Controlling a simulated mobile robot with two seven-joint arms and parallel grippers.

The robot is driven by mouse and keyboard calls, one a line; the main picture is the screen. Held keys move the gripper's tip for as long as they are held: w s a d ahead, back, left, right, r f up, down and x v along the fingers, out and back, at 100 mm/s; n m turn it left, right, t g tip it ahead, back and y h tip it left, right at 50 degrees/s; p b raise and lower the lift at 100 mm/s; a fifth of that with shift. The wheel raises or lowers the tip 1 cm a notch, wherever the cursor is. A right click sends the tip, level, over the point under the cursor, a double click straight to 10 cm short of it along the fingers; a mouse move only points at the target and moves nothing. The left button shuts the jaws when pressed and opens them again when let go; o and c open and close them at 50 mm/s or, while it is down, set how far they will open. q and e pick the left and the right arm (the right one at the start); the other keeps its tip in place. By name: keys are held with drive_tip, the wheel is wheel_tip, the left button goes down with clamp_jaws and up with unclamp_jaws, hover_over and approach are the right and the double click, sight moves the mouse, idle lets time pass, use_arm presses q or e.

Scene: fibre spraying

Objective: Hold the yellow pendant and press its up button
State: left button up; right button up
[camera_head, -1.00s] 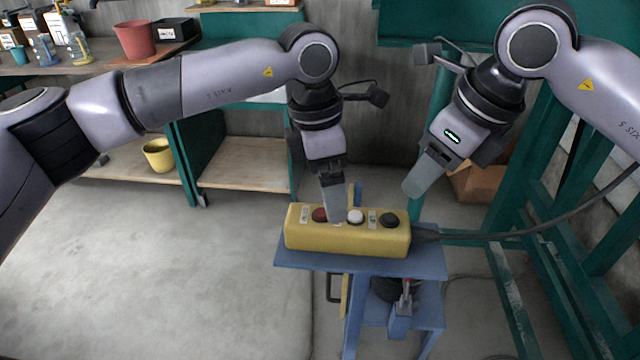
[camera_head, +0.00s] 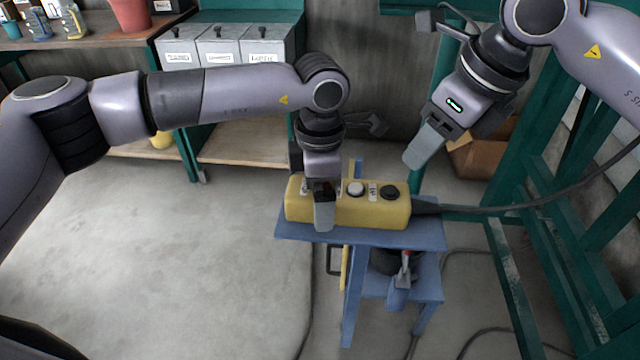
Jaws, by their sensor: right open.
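The yellow pendant (camera_head: 368,212) lies lengthwise on a small blue stand (camera_head: 420,238). Its top shows a white button (camera_head: 356,189) and a black button (camera_head: 389,192), with label plates beside them. My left gripper (camera_head: 324,214) points down at the pendant's left part. One finger shows in front of the pendant's near side and covers the red button area. The far finger is hidden, so I cannot tell whether it grips. My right gripper (camera_head: 421,150) is open and empty, above and behind the pendant's right end, apart from it.
A black cable (camera_head: 520,207) runs from the pendant's right end to the right. Green metal framing (camera_head: 500,200) stands at the right. A cardboard box (camera_head: 480,157) is behind. Grey drawers (camera_head: 228,46) stand at the back left. The floor at left is clear.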

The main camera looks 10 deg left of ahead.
use_arm(q)
drive_tip(key=c, duration=1.3)
drive_tip(key=shift+o, duration=0.2)
use_arm(e)
clamp_jaws()
idle(0.5)
